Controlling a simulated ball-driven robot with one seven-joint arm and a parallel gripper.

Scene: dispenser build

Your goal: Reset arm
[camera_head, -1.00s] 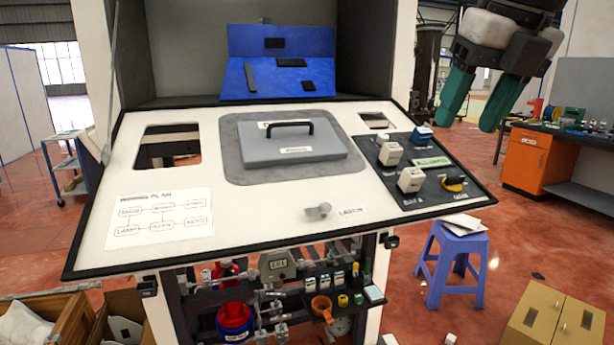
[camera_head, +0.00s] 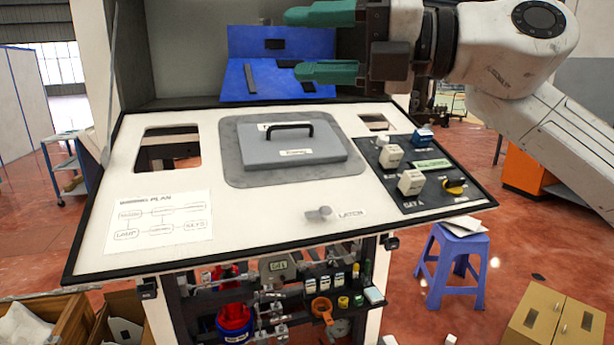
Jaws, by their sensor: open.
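My gripper (camera_head: 300,44) is at the top of the view with its two green fingers spread apart, pointing left. It is open and nothing shows between the fingers. It hangs in front of the blue panel (camera_head: 240,82) at the back of the dispenser and hides part of it. My arm reaches in from the right edge. Below the gripper is the white sloped worktop (camera_head: 250,221), and the gripper appears apart from it.
The worktop carries a grey lid (camera_head: 292,148) with a black handle, a latch knob (camera_head: 319,213), a wiring plan sheet (camera_head: 158,222) and a dark switch panel (camera_head: 434,197). A purple stool (camera_head: 448,262) stands at the right. Small parts fill the shelf (camera_head: 345,305) below.

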